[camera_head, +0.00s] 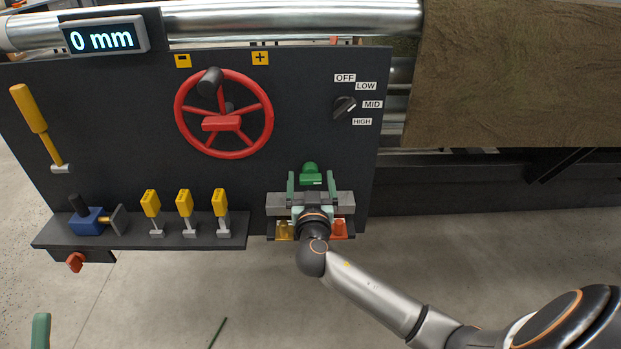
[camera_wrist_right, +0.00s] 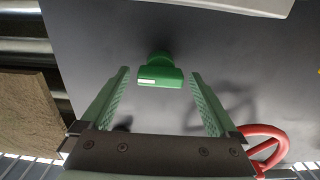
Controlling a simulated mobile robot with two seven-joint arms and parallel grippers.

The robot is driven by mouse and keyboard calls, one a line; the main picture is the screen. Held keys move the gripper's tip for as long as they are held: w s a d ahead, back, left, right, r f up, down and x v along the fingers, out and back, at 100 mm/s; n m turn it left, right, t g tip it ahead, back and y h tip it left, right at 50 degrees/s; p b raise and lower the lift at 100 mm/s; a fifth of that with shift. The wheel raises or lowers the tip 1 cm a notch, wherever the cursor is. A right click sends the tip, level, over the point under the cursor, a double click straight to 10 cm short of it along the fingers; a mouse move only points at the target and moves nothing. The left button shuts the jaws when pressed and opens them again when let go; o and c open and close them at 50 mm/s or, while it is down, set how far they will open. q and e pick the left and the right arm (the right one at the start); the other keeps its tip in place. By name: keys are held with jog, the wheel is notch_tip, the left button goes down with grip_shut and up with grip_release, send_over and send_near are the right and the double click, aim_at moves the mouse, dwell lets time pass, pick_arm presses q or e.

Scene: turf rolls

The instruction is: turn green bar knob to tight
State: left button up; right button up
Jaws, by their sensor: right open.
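The green bar knob (camera_head: 311,175) sits on the lower right of the dark panel. In the right wrist view the knob (camera_wrist_right: 160,72) shows a short green bar with a white mark on one end. My right gripper (camera_head: 311,184) is open, with one green finger on each side of the knob. In the right wrist view its fingertips (camera_wrist_right: 160,71) stand apart from the knob, with a clear gap on both sides. The knob's tight marking cannot be made out.
A red handwheel (camera_head: 223,114) is up and left of the knob, and a black selector dial (camera_head: 345,107) is above right. Several yellow-handled levers (camera_head: 184,204) and a blue device (camera_head: 90,220) stand on a ledge at left. A brown turf roll (camera_head: 520,75) is at right.

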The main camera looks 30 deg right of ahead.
jog(key=shift+w+d, duration=0.35)
jog(key=shift+w, duration=0.15)
pick_arm(q)
jog(key=shift+s+r, duration=0.2)
jog(key=shift+r, duration=0.1)
pick_arm(e)
jog(key=c, duration=1.4)
